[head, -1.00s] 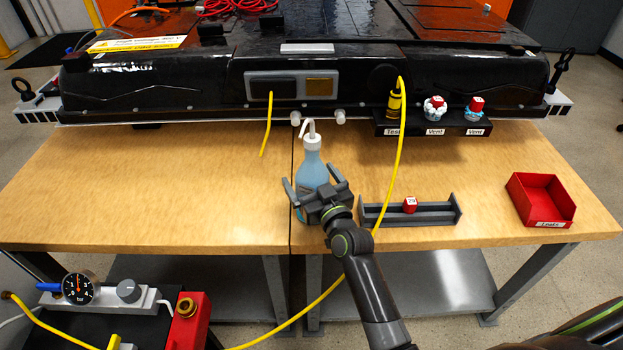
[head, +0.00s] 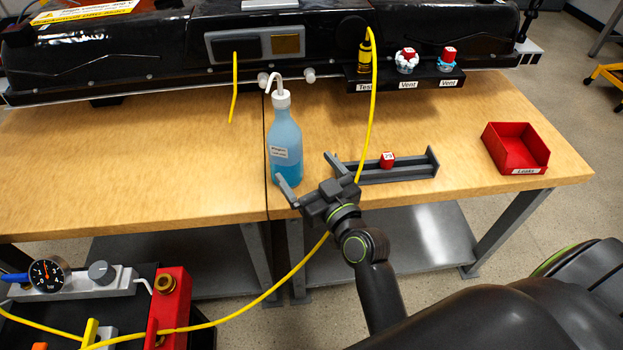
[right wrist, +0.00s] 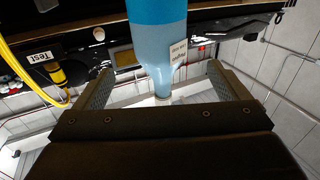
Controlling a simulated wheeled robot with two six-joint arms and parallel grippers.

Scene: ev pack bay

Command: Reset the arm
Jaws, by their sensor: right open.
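My right gripper (head: 307,178) is open and empty over the front edge of the table, just in front of and to the right of the blue wash bottle (head: 284,140). The bottle stands upright on the wooden table, with a white cap, a bent spout and a small label. In the right wrist view the bottle (right wrist: 158,35) shows beyond the two spread fingers (right wrist: 160,95), with nothing between them. My left gripper is not in view.
A red bin (head: 515,150) stands at the right. A yellow hose (head: 368,110) runs down past the gripper to the gauge unit (head: 80,280). The black pack (head: 150,55) spans the back.

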